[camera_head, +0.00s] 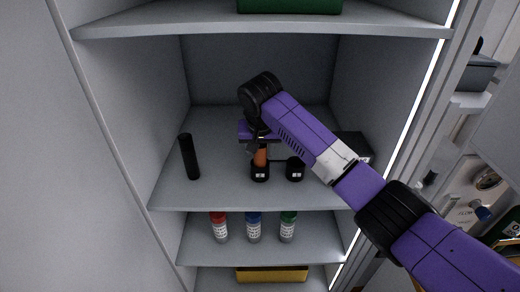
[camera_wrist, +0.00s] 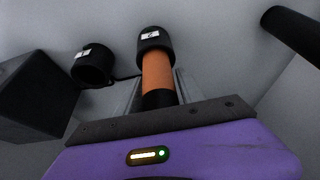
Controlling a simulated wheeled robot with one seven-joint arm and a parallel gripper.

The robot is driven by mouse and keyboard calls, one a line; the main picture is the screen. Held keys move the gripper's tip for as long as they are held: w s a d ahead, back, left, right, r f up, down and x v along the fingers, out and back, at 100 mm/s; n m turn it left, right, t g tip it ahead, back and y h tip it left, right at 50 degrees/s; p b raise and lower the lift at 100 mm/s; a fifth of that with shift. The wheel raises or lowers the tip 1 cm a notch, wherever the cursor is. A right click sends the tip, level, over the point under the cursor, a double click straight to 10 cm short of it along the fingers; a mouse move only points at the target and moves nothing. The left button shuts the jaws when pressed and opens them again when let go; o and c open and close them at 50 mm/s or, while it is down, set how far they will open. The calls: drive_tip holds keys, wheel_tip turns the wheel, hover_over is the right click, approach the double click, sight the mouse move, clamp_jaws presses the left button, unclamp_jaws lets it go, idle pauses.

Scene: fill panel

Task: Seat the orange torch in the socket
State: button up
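The orange torch (camera_head: 260,157) stands upright on the middle shelf, with its lower end inside the left black socket (camera_head: 260,174). In the wrist view the orange torch (camera_wrist: 158,75) runs from my gripper into that labelled black socket (camera_wrist: 155,42). How deep it sits is hard to tell. My gripper (camera_wrist: 158,92) has its grey fingers close against both sides of the torch's black upper part. In the head view my gripper (camera_head: 258,143) is partly hidden by my wrist. A second black socket (camera_head: 295,169), empty in the wrist view (camera_wrist: 92,66), stands to the right.
A black cylinder (camera_head: 189,157) stands at the left of the shelf. A dark box (camera_head: 354,147) stands at the right, partly behind my arm. Bottles with red (camera_head: 219,228), blue (camera_head: 254,228) and green caps (camera_head: 288,228) stand on the shelf below. The upper shelf (camera_head: 200,27) is overhead.

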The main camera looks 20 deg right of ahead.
drive_tip(key=shift+o, duration=0.7)
drive_tip(key=shift+r, duration=0.25)
drive_tip(key=b+v, duration=0.1)
drive_tip(key=v, duration=0.6)
drive_tip(key=shift+s+r, duration=0.1)
drive_tip(key=shift+r, duration=0.05)
drive_tip(key=shift+s, duration=0.15)
